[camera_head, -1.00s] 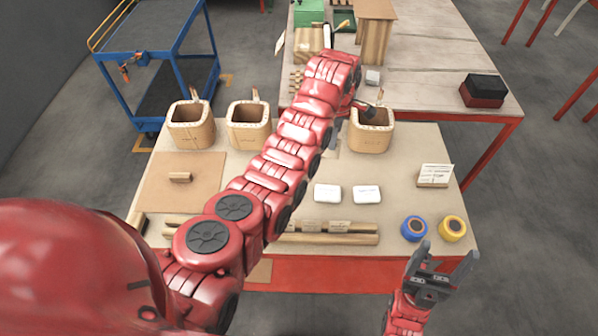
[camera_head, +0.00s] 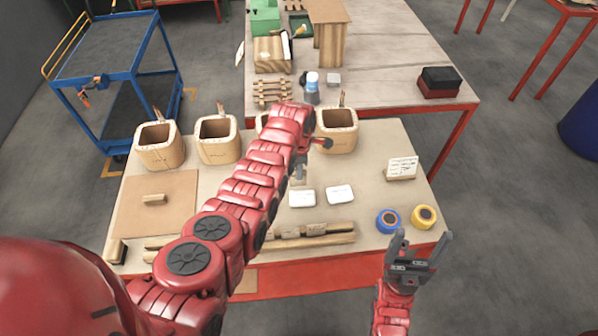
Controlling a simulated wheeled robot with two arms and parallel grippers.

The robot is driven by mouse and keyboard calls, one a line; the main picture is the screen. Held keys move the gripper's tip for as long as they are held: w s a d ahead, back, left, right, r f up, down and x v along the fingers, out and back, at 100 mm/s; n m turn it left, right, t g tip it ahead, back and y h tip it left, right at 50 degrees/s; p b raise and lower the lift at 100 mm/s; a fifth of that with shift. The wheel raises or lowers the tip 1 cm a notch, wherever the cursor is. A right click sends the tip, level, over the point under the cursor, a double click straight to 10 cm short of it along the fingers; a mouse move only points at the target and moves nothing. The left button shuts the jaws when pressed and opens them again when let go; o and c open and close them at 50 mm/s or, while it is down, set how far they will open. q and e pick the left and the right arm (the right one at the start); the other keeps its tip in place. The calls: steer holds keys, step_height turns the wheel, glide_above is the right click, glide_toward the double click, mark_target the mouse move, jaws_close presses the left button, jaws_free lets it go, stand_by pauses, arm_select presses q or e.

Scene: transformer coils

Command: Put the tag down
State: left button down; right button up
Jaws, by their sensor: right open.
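Two small white tags (camera_head: 302,198) (camera_head: 340,194) lie side by side on the beige work table (camera_head: 390,138). My left arm reaches across the table from the lower left. Its gripper (camera_head: 300,172) appears to point down just behind the tags, partly hidden by the wrist; I cannot tell its jaw state or whether it holds a tag. Several wooden-looking coils stand along the back, including two at the left (camera_head: 158,146) (camera_head: 217,140) and one at the right (camera_head: 337,132); another is mostly hidden by my arm. My right gripper (camera_head: 422,246) is open and empty at the front right edge.
Blue tape (camera_head: 388,221) and yellow tape (camera_head: 424,217) rolls lie near my right gripper. A card on a stand (camera_head: 402,168) is behind them. Wooden bars (camera_head: 310,236) lie along the front. A brown board (camera_head: 155,202) is at left. A second table (camera_head: 390,60) stands behind.

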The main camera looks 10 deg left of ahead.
arm_select(q)
steer(key=shift+s+f, duration=0.1)
steer(key=shift+f, duration=0.35)
steer(key=shift+f+b, duration=0.6)
steer(key=c, duration=1.1)
jaws_free()
steer(key=shift+o, duration=0.2)
